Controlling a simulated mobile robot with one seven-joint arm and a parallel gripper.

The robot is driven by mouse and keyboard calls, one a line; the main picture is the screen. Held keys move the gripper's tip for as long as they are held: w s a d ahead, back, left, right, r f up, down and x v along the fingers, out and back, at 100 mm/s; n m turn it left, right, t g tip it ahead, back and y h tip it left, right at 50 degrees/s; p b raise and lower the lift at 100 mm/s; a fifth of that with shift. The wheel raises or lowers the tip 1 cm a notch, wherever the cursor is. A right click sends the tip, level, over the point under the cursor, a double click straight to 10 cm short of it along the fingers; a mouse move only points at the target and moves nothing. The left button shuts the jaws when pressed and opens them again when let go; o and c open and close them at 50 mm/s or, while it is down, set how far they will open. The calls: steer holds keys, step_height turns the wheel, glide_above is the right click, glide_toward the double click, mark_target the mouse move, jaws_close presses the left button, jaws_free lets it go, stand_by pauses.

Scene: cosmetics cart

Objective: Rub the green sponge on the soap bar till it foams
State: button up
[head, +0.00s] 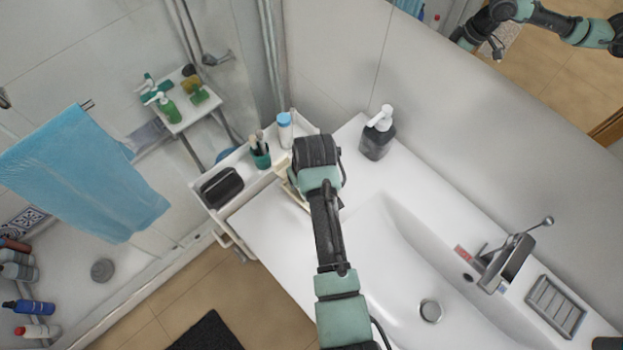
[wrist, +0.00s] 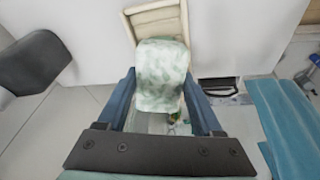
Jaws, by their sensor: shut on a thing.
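The sponge (wrist: 162,68), pale green with white patches like foam, is between the two blue fingers of my gripper (wrist: 160,78) in the wrist view. My gripper is shut on it. The sponge overlaps a cream slatted dish (wrist: 154,21); whether it touches the dish or something on it cannot be told. In the head view the cream dish (head: 292,189) shows only in part beside my wrist, at the left end of the white counter. No soap bar can be made out; it may be hidden under the sponge. My arm hides the fingertips in the head view.
A dark pump bottle (head: 377,138) stands right of my wrist. A white cart (head: 226,168) at left holds a black bag (head: 221,186), a green cup (head: 261,158) and a blue-capped bottle (head: 285,130). The sink basin (head: 400,268) is empty. A blue towel (head: 85,175) hangs at left.

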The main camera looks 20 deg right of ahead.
steer(key=shift+s+d+r+p, duration=0.1)
steer(key=shift+s+d+p, duration=0.1)
steer(key=shift+s+p, duration=0.4)
steer(key=shift+s+d+r+p, duration=0.1)
steer(key=shift+s+d+p, duration=0.1)
steer(key=shift+s+p, duration=0.4)
steer(key=shift+w+f+b, duration=0.2)
steer(key=shift+b, duration=0.2)
steer(key=shift+w+a+b, duration=0.25)
steer(key=shift+w, duration=0.3)
steer(key=shift+w+a+b, duration=0.2)
steer(key=shift+w+b, duration=0.05)
steer(key=shift+w, duration=0.25)
steer(key=shift+s+d+r+p, duration=0.1)
steer(key=shift+s+d+p, duration=0.15)
steer(key=shift+s+p, duration=0.4)
steer(key=shift+s+d+r+p, duration=0.1)
steer(key=shift+s+d+p, duration=0.1)
steer(key=shift+s+p, duration=0.4)
step_height(320, 180, up, 7)
steer(key=p, duration=0.6)
steer(key=shift+p, duration=0.35)
steer(key=shift+s+f, duration=0.1)
